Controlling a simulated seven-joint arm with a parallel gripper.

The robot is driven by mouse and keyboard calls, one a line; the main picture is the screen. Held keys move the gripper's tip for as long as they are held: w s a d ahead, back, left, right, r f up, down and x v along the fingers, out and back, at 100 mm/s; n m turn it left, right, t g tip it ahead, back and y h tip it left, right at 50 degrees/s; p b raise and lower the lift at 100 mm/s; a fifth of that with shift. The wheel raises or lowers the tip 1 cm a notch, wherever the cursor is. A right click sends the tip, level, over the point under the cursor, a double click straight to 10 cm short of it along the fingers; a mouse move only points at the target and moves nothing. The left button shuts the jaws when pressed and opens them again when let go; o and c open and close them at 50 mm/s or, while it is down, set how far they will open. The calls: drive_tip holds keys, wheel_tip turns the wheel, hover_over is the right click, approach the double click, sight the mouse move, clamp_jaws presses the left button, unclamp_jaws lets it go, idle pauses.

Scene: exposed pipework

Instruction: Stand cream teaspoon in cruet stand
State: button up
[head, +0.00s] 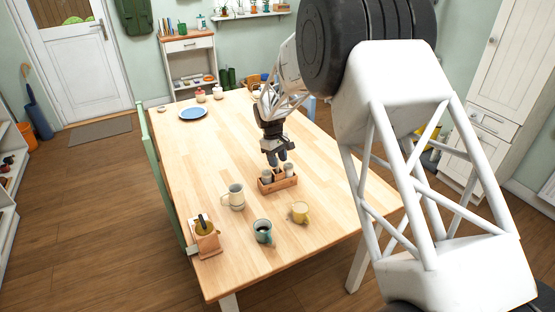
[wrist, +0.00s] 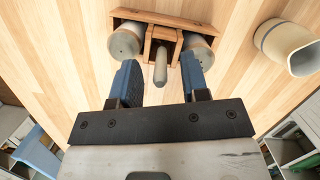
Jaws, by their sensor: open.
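The wooden cruet stand (head: 279,185) is on the table below my gripper (head: 277,158). In the wrist view the cruet stand (wrist: 178,20) has a grey-topped pot at each side and a small square compartment in the middle. A cream rounded end (wrist: 160,68), apparently the teaspoon, rises from that middle compartment toward the camera; its lower part is hidden. My gripper (wrist: 160,78) is open, one blue finger on each side of the cream end, with gaps visible. In the head view the teaspoon cannot be made out.
A wooden holder (head: 207,246) is at the table's left edge. A blue plate (head: 193,113) lies farther back. The table between is clear.

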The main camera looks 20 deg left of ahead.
drive_tip(key=v, duration=0.7)
drive_tip(key=shift+r, duration=0.4)
idle(0.9)
idle(0.3)
